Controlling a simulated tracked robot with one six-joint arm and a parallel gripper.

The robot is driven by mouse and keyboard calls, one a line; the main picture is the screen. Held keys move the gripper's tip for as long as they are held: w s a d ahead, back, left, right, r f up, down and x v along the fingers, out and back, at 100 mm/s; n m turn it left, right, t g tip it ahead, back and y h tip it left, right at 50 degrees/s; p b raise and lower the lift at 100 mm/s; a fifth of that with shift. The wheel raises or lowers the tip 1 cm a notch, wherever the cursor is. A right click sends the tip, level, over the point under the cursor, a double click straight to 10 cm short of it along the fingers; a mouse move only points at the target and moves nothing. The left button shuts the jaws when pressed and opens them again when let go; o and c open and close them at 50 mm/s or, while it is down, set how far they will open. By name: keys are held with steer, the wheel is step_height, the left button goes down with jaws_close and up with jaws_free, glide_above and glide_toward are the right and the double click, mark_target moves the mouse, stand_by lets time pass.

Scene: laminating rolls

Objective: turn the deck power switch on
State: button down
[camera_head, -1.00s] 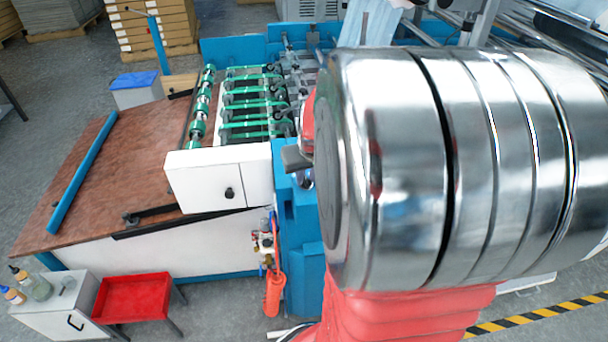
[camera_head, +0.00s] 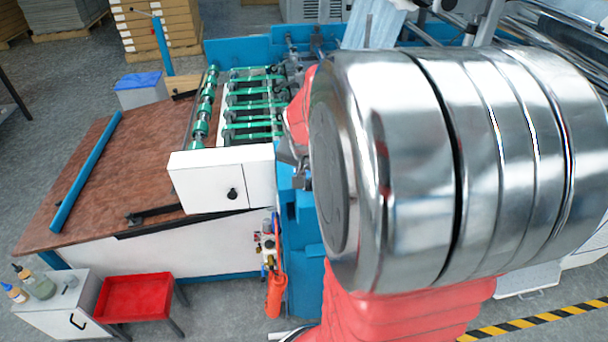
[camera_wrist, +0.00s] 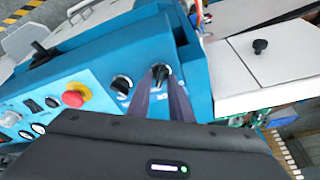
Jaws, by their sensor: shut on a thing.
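A blue control panel (camera_wrist: 95,58) fills the left and middle of the wrist view. Two black rotary knobs with white marks sit on it: a left knob (camera_wrist: 121,84) and a right knob (camera_wrist: 160,72). My gripper (camera_wrist: 162,84) is shut on the right knob, its dark fingers reaching up to it from below. I cannot read the labels, so I cannot tell which knob is the deck power switch. In the head view my shiny arm link hides most of the panel and gripper.
A red mushroom button (camera_wrist: 75,95) and small black switches (camera_wrist: 42,104) share the panel. A white cover with a black knob (camera_wrist: 260,46) is at its right. In the head view, a brown table (camera_head: 130,170) and red tray (camera_head: 135,296) stand left.

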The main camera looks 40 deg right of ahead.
steer(key=shift+w+a+m, duration=0.1)
steer(key=shift+m, duration=0.3)
steer(key=c, duration=1.9)
jaws_free()
steer(key=shift+o, duration=0.2)
steer(key=v, duration=1.3)
steer(key=shift+a+r, duration=0.15)
steer(key=shift+r, duration=0.1)
